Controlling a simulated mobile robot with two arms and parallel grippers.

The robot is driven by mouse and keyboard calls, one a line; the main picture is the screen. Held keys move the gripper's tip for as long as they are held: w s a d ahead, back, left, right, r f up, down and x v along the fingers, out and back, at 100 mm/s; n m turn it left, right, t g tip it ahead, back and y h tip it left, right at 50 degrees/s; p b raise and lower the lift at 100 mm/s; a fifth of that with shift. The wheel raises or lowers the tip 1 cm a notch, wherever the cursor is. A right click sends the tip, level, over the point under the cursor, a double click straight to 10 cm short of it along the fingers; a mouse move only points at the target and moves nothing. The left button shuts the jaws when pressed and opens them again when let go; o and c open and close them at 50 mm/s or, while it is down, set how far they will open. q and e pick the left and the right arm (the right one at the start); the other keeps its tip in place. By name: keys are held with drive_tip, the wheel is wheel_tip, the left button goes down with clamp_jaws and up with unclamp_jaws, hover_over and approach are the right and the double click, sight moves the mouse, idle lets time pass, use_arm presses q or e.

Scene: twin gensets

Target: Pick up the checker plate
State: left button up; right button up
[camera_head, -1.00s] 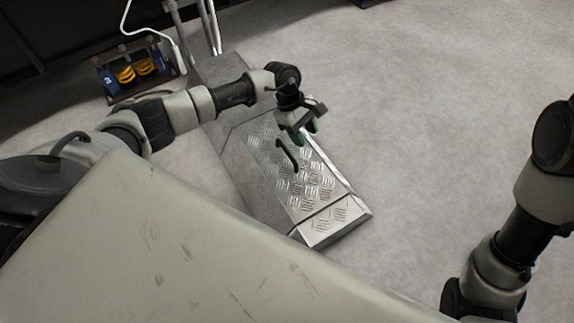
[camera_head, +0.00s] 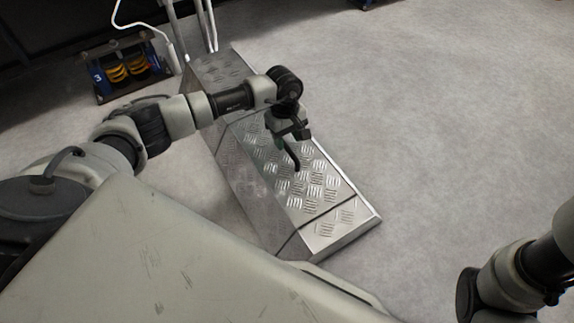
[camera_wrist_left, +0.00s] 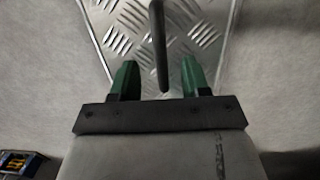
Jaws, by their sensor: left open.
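The checker plate (camera_head: 318,188) is a shiny metal tread panel with a black bar handle (camera_head: 294,160), set in a long metal cover on the floor. My left gripper (camera_head: 287,140) hangs over the far end of the handle, its green fingers open. In the left wrist view, the handle (camera_wrist_left: 159,45) runs between the two open fingers (camera_wrist_left: 159,76), with space on both sides. The checker plate (camera_wrist_left: 205,22) shows behind it. In the head view my gripper hides part of the plate and handle. My right arm shows at lower right, but its gripper is out of view.
The metal cover's far section (camera_head: 222,68) runs back to white upright pipes (camera_head: 205,25). A dark frame with yellow springs (camera_head: 127,70) stands at back left. Clear grey floor (camera_head: 450,120) lies to the right.

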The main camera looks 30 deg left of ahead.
sight(287, 146)
use_arm(q)
wheel_tip(287, 146, down, 5)
drive_tip(key=b, duration=0.4)
drive_tip(key=shift+a, duration=0.15)
drive_tip(key=shift+r, duration=0.15)
clamp_jaws()
idle(0.8)
